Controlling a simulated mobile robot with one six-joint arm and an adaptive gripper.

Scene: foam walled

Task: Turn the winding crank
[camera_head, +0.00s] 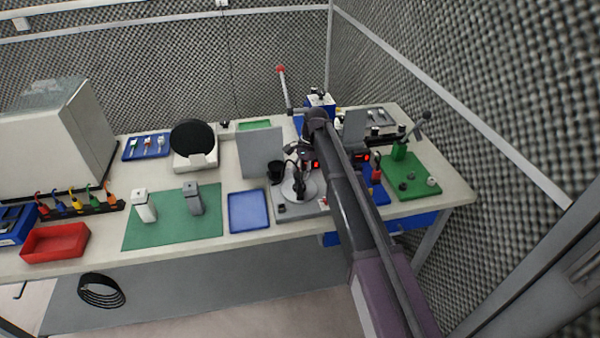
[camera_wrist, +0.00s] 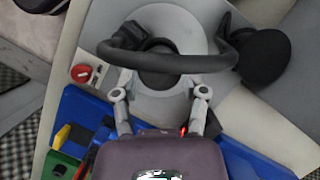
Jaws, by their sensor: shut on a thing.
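The winding crank stands on a light grey base plate on the bench; its round light grey hub (camera_head: 311,187) shows in the head view, partly hidden by my gripper. In the wrist view the hub (camera_wrist: 192,18) fills the upper middle, with a dark curved bar (camera_wrist: 205,62) across it. My gripper (camera_head: 300,178) reaches down over the hub. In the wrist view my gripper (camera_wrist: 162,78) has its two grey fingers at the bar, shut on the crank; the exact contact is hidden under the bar.
A blue tray and a green board (camera_head: 412,178) lie to the right. A red-knobbed lever (camera_head: 284,85) rises behind.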

